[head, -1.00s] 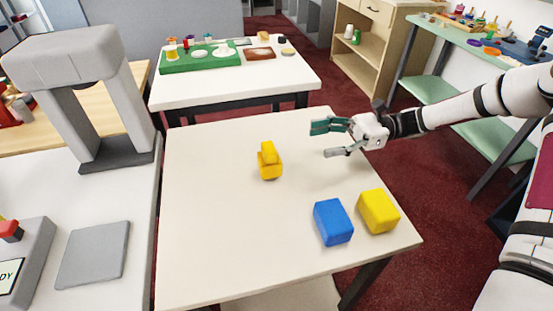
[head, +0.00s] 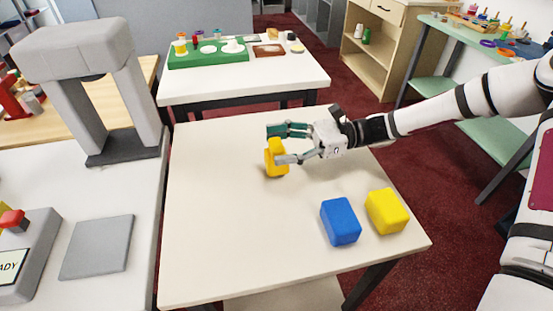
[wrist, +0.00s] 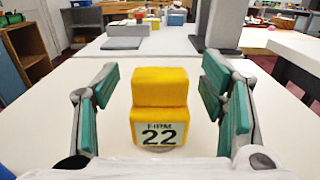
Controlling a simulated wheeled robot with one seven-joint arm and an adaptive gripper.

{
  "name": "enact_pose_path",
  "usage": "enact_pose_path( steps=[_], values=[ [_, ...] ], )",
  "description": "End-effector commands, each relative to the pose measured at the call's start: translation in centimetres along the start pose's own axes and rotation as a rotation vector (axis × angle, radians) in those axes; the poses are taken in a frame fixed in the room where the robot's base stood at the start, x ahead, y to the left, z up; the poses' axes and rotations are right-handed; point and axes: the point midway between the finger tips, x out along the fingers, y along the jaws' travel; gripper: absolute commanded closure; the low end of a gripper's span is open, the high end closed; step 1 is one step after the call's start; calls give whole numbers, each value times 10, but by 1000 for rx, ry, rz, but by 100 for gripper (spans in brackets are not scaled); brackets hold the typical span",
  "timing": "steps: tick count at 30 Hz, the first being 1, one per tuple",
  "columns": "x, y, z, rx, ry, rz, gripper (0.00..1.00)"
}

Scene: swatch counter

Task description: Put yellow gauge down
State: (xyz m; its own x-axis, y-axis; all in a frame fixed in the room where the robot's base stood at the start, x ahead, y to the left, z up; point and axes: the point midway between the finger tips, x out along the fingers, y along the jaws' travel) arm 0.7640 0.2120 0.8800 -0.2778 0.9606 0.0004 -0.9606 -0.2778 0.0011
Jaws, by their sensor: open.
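The yellow gauge (head: 275,157) stands upright on the white table in the head view. In the wrist view the yellow gauge (wrist: 160,100) is centred, with a label reading "FIRM 22" on its near face. My gripper (head: 283,145) is open around it, with its fingers reaching in from the right. In the wrist view my gripper (wrist: 160,108) has one green-padded finger on each side of the gauge, with a gap on both sides. Part of the gauge is hidden by the fingers in the head view.
A blue block (head: 341,221) and a yellow block (head: 387,211) sit near the right front of the white table (head: 220,240). A grey press-like stand (head: 120,110) and a grey pad (head: 97,247) are on the left counter. The table's left and front areas are clear.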

Motion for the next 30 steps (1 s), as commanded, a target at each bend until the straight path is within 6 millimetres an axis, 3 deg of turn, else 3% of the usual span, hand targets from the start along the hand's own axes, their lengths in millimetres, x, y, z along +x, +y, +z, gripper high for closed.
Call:
enact_pose_path(
  steps=[10,11,18,20,21,30],
  values=[
    [11,0,0,-1,1,0,35],
    [11,0,0,-1,1,0,37],
    [10,0,0,-1,1,0,92],
    [10,0,0,-1,0,0,92],
    [10,0,0,-1,0,0,97],
    [10,0,5,-2,1,0,97]
  ],
)
